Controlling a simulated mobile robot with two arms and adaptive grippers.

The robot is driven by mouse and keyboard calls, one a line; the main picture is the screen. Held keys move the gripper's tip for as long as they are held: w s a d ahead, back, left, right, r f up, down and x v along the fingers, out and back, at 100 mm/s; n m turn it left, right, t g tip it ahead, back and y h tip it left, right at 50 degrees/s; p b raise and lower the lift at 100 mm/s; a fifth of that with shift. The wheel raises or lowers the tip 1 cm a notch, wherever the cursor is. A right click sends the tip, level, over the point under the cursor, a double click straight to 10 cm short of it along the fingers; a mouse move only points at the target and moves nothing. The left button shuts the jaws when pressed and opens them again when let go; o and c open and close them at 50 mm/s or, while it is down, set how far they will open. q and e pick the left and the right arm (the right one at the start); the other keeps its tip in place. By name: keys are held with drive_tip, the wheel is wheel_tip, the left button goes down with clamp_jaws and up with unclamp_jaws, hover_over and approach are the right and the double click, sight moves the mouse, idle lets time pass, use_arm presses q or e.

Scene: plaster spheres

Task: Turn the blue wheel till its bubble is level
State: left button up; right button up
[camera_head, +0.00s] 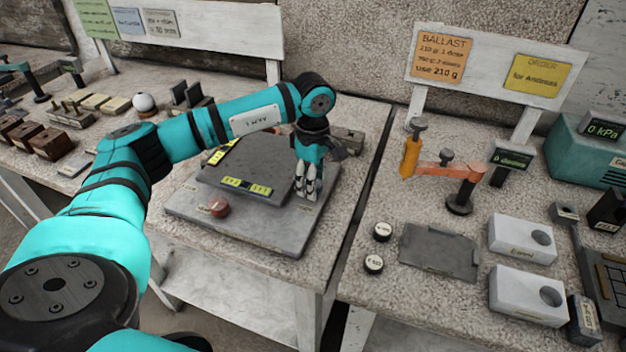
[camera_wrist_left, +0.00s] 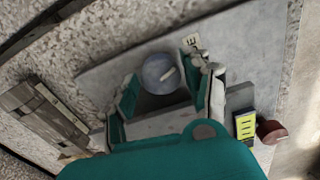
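A grey levelling plate (camera_head: 240,230) lies on the table, with a darker raised block (camera_head: 225,178) on it. The blue wheel (camera_wrist_left: 160,73) shows in the left wrist view as a round blue-grey knob with a pale mark. In the head view my left gripper hides it. My left gripper (camera_head: 307,188) points down at the plate's right side. In the left wrist view its fingers are open, one on either side of the wheel, with gaps visible. A yellow-green bubble vial (camera_head: 246,186) lies along the block's front edge; its exact bubble position is too small to tell. My right gripper is not in view.
A red wheel (camera_head: 219,207) stands at the plate's front, and a second vial (camera_head: 222,152) lies at the block's far left. A small grey block (camera_head: 348,140) stands behind my gripper. The right table holds an orange arm (camera_head: 440,170) and white blocks (camera_head: 522,240).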

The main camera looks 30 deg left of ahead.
use_arm(q)
drive_tip(key=shift+r, duration=0.2)
wheel_tip(320, 180, up, 12)
drive_tip(key=shift+f, duration=0.2)
drive_tip(key=shift+s+f, duration=0.1)
drive_tip(key=shift+s, duration=0.05)
idle(0.6)
